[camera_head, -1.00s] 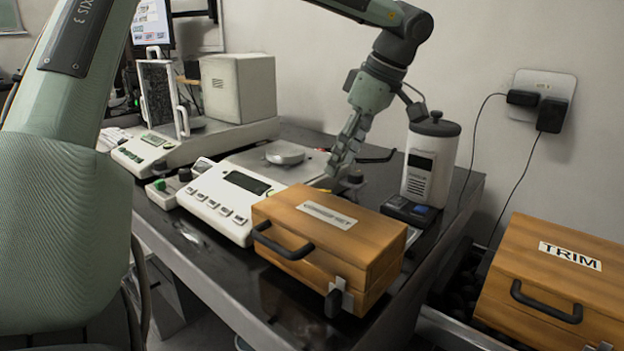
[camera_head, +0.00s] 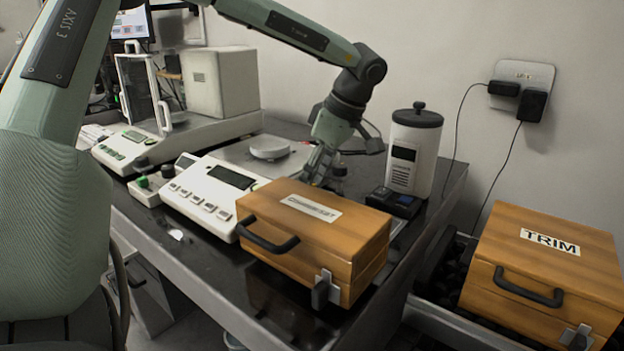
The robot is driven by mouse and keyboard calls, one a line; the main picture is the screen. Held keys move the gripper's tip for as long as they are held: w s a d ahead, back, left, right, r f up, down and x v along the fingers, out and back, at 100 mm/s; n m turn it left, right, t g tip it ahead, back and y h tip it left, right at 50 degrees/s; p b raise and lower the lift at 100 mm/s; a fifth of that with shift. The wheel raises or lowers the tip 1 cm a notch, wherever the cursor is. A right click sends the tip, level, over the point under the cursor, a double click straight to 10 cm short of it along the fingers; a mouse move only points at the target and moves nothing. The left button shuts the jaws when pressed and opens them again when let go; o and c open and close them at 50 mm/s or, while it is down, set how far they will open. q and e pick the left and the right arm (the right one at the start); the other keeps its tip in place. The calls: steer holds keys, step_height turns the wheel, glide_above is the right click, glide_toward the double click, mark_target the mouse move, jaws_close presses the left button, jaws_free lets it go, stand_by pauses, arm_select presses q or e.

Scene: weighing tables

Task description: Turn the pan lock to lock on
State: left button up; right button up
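The white balance (camera_head: 216,196) with a round metal pan (camera_head: 269,147) stands on the dark table, with keys and a display on its sloped front. My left gripper (camera_head: 318,168) points down at the balance's right rear side, behind the wooden box. A small dark round part (camera_head: 338,174) shows just right of its fingers; it may be the pan lock knob, but its marking and setting cannot be read. The fingertips are partly hidden by the box, so I cannot tell whether they are open or touch the knob. My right gripper is out of view.
A wooden box (camera_head: 300,262) with a black handle stands close in front of the gripper. A white lidded canister (camera_head: 414,152) and small dark device (camera_head: 393,201) are to the right. A box marked TRIM (camera_head: 545,285) stands at far right. Another balance (camera_head: 180,137) is behind left.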

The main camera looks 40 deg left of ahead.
arm_select(q)
jaws_close()
steer(key=shift+w+n+b, duration=0.1)
steer(key=shift+n+b, duration=0.2)
steer(key=shift+n, duration=0.4)
jaws_free()
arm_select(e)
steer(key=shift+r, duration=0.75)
